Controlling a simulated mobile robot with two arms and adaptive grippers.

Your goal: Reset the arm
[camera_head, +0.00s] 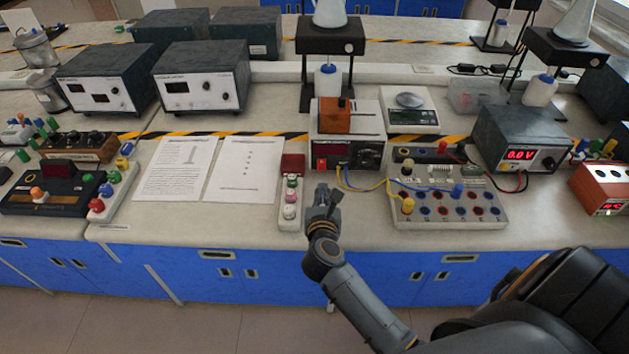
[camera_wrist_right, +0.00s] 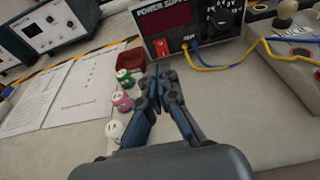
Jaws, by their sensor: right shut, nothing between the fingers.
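My right gripper (camera_head: 324,198) is over the front part of the bench, just right of a small white block with green, pink and white round terminals (camera_head: 291,198). In the right wrist view its fingers (camera_wrist_right: 161,80) point toward the power supply (camera_wrist_right: 185,30) and are closed together with nothing between them. My right arm reaches up from the lower right in the head view. My left gripper does not show.
The power supply (camera_head: 346,144) stands ahead, with blue and yellow wires running to a grey terminal board (camera_head: 450,216) on the right. Two printed sheets (camera_head: 244,170) lie left. A red-display meter (camera_head: 519,138) stands farther right. Bare bench lies between the sheets and the front edge.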

